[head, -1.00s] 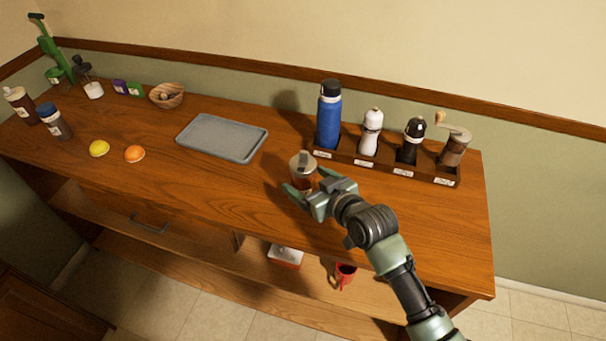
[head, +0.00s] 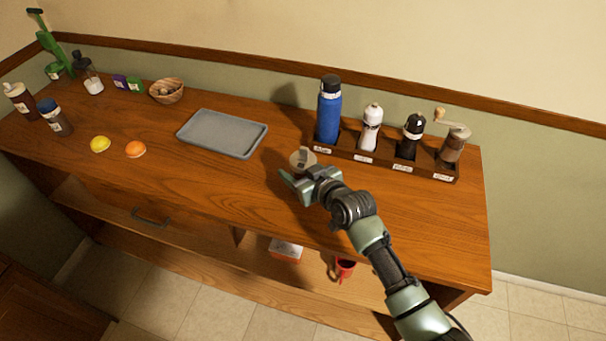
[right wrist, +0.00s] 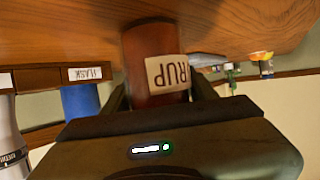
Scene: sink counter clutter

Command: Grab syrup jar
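The syrup jar (head: 302,157) stands on the counter in front of the blue flask, its lid showing above my right gripper. My right gripper (head: 304,180) is at the jar's near side, and its hand hides most of the jar's body in the head view. In the right wrist view the reddish-brown jar (right wrist: 152,55) is between the two dark fingers (right wrist: 160,92), with a label reading "RUP" upside down. The fingers are close against both sides, but whether they press on it I cannot tell. My left gripper is not in view.
A rack (head: 330,153) holding a blue flask (head: 329,115) and several mills stands behind the jar. A grey tray (head: 222,134) lies to the left. A lemon (head: 100,144), an orange (head: 135,149) and bottles (head: 55,120) are farther left.

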